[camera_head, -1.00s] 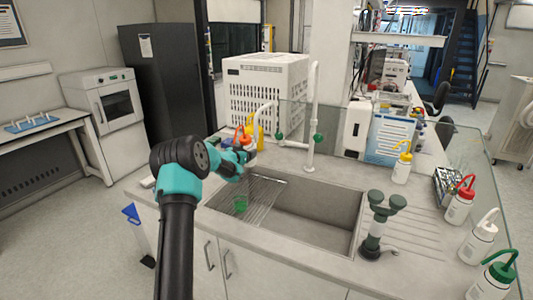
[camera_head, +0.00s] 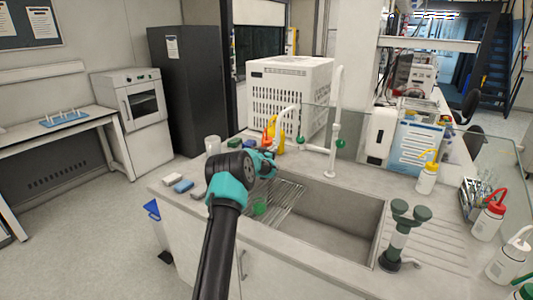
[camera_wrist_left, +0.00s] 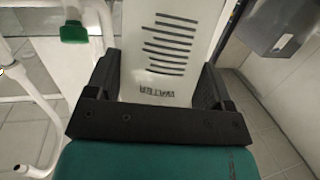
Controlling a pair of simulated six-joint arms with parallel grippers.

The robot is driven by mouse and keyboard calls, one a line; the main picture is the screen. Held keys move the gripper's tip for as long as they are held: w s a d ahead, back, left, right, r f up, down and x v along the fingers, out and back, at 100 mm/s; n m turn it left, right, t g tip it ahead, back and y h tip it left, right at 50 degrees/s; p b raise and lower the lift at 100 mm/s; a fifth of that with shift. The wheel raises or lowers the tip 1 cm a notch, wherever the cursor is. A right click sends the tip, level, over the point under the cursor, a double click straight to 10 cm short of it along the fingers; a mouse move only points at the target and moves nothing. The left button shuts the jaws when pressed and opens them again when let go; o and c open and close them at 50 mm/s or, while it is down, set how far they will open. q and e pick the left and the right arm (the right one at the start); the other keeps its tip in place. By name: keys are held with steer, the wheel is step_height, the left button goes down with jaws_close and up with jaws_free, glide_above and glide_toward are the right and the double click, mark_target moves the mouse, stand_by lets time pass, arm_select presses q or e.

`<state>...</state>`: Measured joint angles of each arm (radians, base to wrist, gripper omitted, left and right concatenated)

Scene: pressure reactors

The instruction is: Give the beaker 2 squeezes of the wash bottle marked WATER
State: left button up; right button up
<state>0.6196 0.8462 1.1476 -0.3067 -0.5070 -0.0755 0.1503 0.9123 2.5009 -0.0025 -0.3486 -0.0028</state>
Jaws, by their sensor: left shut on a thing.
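My left gripper (camera_head: 270,163) is over the back left of the sink in the head view. In the left wrist view my left gripper (camera_wrist_left: 160,90) is shut on the wash bottle marked WATER (camera_wrist_left: 170,50), a white bottle with black lines, its lettering upside down in that view. My arm hides most of that bottle in the head view. A pale, cup-like vessel (camera_head: 212,146), perhaps the beaker, stands on the counter left of my gripper. My right gripper is not in view.
Behind my gripper are a yellow-topped bottle (camera_head: 279,130) and taps (camera_head: 334,135). Sponges (camera_head: 183,186) lie at the counter's left edge. Several wash bottles stand at right, including a red-capped one (camera_head: 488,218).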

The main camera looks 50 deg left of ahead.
arm_select(q)
steer(key=shift+s, duration=0.1)
steer(key=s+d+f, duration=0.2)
steer(key=s+f, duration=0.1)
steer(key=f, duration=0.2)
steer(key=shift+d, duration=0.15)
stand_by(0.7)
steer(key=shift+r, duration=0.1)
steer(key=shift+o, duration=0.8)
steer(key=c, duration=0.6)
steer(key=o, duration=0.5)
steer(key=shift+c, duration=0.2)
